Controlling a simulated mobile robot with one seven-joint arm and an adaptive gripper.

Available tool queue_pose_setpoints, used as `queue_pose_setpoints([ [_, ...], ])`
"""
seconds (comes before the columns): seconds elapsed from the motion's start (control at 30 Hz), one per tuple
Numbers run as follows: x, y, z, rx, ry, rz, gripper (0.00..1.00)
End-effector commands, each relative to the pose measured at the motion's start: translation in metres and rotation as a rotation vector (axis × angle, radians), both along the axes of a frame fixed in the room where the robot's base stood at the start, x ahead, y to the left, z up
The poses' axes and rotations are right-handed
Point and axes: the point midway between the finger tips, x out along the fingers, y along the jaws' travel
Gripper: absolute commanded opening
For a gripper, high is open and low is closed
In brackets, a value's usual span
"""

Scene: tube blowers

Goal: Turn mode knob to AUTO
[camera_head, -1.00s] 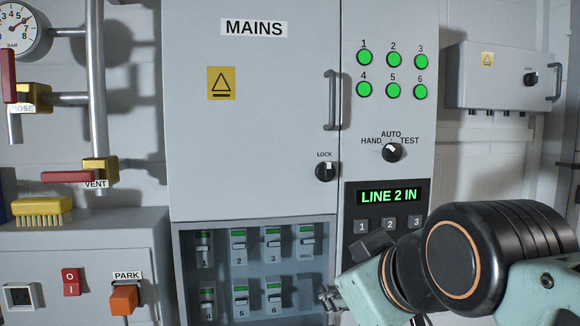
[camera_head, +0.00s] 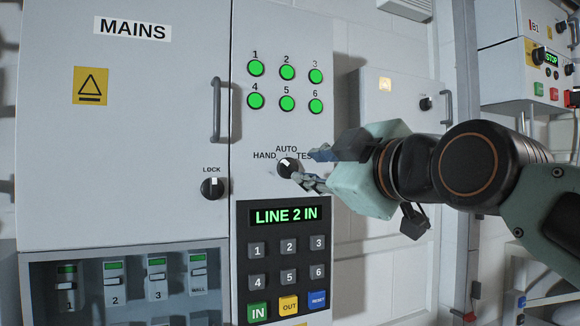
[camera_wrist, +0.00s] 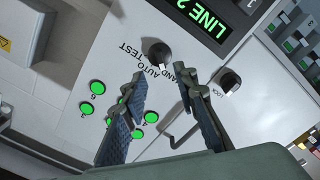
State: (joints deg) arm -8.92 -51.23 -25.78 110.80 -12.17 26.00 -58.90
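The mode knob (camera_head: 288,168) is black with a pale mark, on the grey panel below the green lamps. HAND, AUTO and TEST are printed around its upper side. The mark faces the label side, but I cannot tell its exact setting. The knob also shows in the wrist view (camera_wrist: 157,52), beyond my fingertips. My gripper (camera_head: 312,167) reaches in from the right, just beside the knob. In the wrist view my gripper (camera_wrist: 163,84) has its two fingers apart with nothing between them. I see no clear contact with the knob.
The LOCK knob (camera_head: 212,188) and door handle (camera_head: 217,110) are left of the mode knob. The LINE 2 IN display (camera_head: 286,216) and a keypad (camera_head: 287,272) are below it. Several green lamps (camera_head: 287,88) sit above. A small wall box (camera_head: 400,100) is behind my arm.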

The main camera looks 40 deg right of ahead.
Motion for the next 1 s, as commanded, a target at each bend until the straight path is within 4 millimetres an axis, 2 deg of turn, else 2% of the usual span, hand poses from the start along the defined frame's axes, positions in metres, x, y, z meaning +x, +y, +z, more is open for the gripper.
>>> queue_pose_setpoints([
  [0.1, 0.025, -0.005, 0.0, 0.001, 0.005, 0.002, 0.27],
  [0.3, 0.054, -0.012, 0.0, 0.001, 0.003, 0.0, 0.27],
  [0.5, 0.065, -0.015, 0.0, 0.0, 0.001, -0.001, 0.27],
  [0.77, 0.066, -0.016, 0.0, 0.001, 0.0, -0.001, 0.27],
  [1.0, 0.066, -0.016, 0.0, 0.001, 0.0, -0.001, 0.0],
])
